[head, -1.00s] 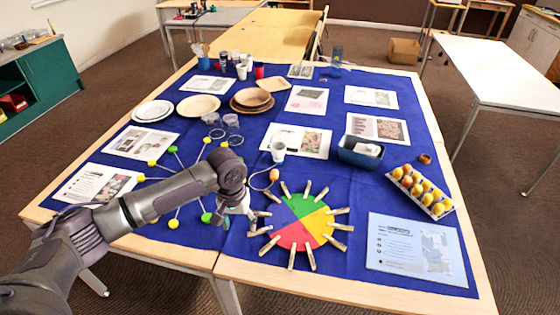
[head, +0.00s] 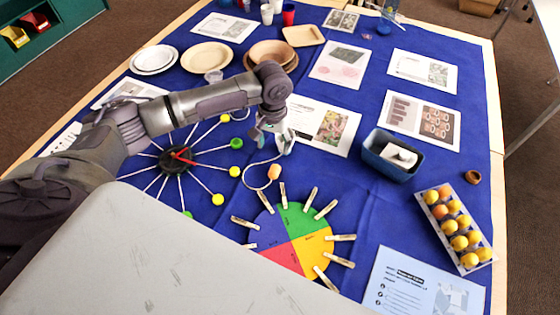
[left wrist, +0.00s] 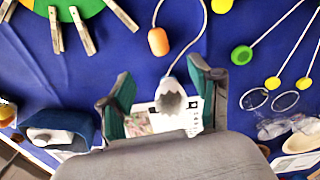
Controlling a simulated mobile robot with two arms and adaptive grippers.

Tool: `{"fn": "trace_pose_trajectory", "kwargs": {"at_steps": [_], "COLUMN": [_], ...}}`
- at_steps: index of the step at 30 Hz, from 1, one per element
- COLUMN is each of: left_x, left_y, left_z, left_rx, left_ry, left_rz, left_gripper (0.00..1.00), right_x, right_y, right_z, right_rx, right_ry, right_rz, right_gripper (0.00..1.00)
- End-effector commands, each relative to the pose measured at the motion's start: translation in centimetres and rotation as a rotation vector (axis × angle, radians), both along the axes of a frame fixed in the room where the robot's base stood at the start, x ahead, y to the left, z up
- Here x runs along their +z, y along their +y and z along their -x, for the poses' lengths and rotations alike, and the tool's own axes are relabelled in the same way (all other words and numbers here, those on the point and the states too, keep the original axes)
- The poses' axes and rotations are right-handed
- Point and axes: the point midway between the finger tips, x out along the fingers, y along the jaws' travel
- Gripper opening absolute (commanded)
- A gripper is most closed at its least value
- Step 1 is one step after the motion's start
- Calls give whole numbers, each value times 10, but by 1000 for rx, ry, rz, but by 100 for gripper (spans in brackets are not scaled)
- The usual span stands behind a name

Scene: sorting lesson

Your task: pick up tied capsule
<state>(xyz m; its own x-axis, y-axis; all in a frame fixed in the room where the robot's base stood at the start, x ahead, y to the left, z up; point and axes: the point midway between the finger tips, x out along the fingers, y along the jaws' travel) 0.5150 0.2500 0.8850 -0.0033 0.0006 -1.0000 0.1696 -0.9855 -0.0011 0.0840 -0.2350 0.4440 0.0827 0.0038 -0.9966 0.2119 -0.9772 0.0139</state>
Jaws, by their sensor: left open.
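The tied capsule (head: 274,171) is a small orange piece on a thin pale cord, lying on the blue cloth just above the colour wheel. It also shows at the top middle of the left wrist view (left wrist: 158,41). The cord loops round to a grey cup (left wrist: 171,100). My left gripper (head: 277,136) is open, just beyond the capsule in the head view. In the left wrist view its green-padded fingers (left wrist: 160,82) stand apart, with the cup seen between them and the capsule beyond their tips. My right gripper is not in view.
The colour wheel (head: 322,236) with clothespins lies in front of the capsule. A spoked model with green and yellow balls (head: 219,199) lies to the left. A blue bin (head: 375,165) and a tray of yellow and orange balls (head: 440,250) are on the right.

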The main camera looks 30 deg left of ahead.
Motion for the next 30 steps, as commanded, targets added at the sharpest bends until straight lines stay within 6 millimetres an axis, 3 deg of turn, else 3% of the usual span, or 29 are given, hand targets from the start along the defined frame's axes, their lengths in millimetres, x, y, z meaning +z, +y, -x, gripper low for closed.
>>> {"fn": "trace_pose_trajectory", "kwargs": {"at_steps": [9,17,25,30], "left_x": [-61,-80,-119,-127], "left_y": [0,-1,-2,-2], "left_z": [1,1,1,1], "left_rx": [1,0,1,0], "left_ry": [3,1,2,0], "left_rz": [0,0,-1,1], "left_gripper": [63,63,63,63], "right_x": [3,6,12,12], "right_y": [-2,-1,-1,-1], "right_z": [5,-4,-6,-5], "right_rx": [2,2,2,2], "right_ry": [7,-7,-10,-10], "right_rz": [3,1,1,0], "right_gripper": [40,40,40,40]}}
